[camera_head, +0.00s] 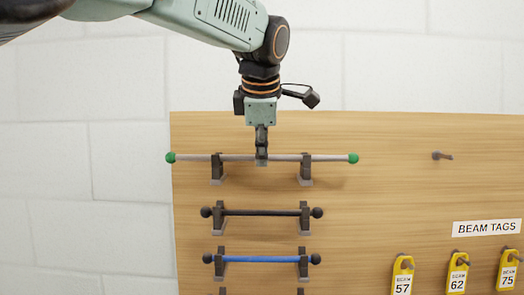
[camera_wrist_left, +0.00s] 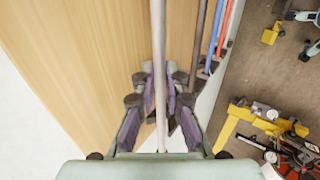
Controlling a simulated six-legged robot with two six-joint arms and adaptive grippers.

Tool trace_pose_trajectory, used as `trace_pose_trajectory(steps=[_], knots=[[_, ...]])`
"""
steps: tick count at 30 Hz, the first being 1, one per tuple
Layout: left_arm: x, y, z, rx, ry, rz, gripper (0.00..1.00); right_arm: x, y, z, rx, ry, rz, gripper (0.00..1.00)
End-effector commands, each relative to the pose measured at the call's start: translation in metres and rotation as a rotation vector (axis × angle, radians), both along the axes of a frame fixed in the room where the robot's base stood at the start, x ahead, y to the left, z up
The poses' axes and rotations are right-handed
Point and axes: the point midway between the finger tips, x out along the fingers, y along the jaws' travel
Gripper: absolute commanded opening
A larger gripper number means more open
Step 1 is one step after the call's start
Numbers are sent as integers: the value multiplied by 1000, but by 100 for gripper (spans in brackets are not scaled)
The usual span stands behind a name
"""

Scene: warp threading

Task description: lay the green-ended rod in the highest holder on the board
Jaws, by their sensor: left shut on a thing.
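The green-ended rod (camera_head: 335,157) is pale grey and lies level across the highest holder (camera_head: 305,171) on the board, at the height of the tops of its two dark brackets. I cannot tell whether it touches both brackets. My left gripper (camera_head: 262,160) comes down from above and is shut on the rod near its middle, between the brackets. In the left wrist view the rod (camera_wrist_left: 160,40) runs between the fingers of my left gripper (camera_wrist_left: 160,88); its green ends are out of sight there. My right gripper is not in view.
The wooden board (camera_head: 390,180) bears a black rod (camera_head: 262,212) and a blue rod (camera_head: 262,259) in lower holders. A bare peg (camera_head: 442,155) sticks out to the right. Yellow numbered tags (camera_head: 458,272) hang under a "BEAM TAGS" label (camera_head: 487,227). The upper right of the board is mostly clear.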

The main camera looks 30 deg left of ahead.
Motion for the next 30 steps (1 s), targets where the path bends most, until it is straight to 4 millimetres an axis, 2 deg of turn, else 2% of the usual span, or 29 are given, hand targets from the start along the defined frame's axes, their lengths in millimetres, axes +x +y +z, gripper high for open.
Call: trace_pose_trajectory(steps=[8,9,18,30], knots=[[0,0,-1,0,-1,0,0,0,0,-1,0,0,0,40],[0,0,-1,0,-1,0,12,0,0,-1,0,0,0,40],[0,0,-1,0,-1,0,38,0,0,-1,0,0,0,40],[0,0,4,-1,1,1,38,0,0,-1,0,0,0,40]])
